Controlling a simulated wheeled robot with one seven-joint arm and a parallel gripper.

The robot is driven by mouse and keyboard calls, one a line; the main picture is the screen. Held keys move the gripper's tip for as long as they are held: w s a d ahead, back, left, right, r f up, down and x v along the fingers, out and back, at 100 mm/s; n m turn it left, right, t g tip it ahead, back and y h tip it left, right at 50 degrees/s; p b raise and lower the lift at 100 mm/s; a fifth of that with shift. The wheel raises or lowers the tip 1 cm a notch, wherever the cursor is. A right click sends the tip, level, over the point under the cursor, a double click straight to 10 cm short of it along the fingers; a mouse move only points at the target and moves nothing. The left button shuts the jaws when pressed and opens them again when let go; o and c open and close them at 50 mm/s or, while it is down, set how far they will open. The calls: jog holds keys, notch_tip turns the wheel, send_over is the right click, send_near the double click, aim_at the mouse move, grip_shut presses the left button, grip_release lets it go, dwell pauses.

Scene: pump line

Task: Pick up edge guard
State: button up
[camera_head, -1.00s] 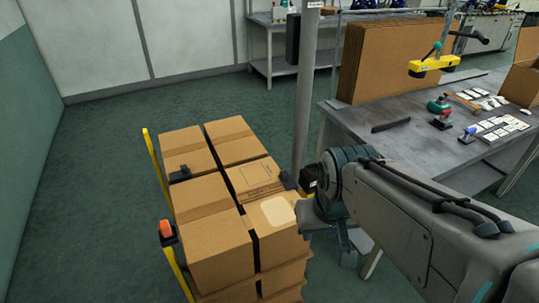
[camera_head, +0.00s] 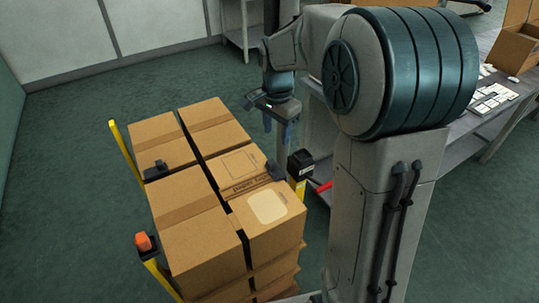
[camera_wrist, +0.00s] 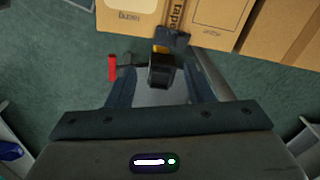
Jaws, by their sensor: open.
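The edge guard is probably one of two small dark angled pieces on the top edges of the carton stack, but I cannot tell which. One dark piece (camera_head: 276,170) sits at the right edge and also shows in the wrist view (camera_wrist: 172,38). The other dark piece (camera_head: 157,171) sits at the left edge. My gripper (camera_head: 279,130) is open and empty, fingers down, beyond the right side of the stack in the head view. In the wrist view my gripper's fingers (camera_wrist: 159,73) appear either side of a black block, with the right-edge dark piece above it in the picture.
The black block (camera_head: 300,164) tops a yellow post beside the cartons (camera_head: 190,225); a red handle (camera_head: 323,187) is near it. A yellow post with an orange-topped part (camera_head: 143,242) stands at the left. A workbench (camera_head: 470,140) is at the right. Floor is clear at the left.

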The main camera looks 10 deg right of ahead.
jog(key=w+f+m, duration=0.3)
jog(key=w+f, duration=0.1)
jog(key=w, duration=0.2)
send_over(272, 161)
jog(key=shift+m+g, duration=0.3)
jog(key=shift+g, duration=0.1)
jog(key=f, duration=0.8)
jog(key=shift+s+a+f, duration=0.15)
jog(key=shift+a+f, duration=0.05)
jog(key=shift+d+f+p, duration=0.2)
jog(key=shift+f+p, duration=0.1)
jog(key=shift+f, duration=2.45)
jog(key=shift+w, duration=0.2)
grip_shut()
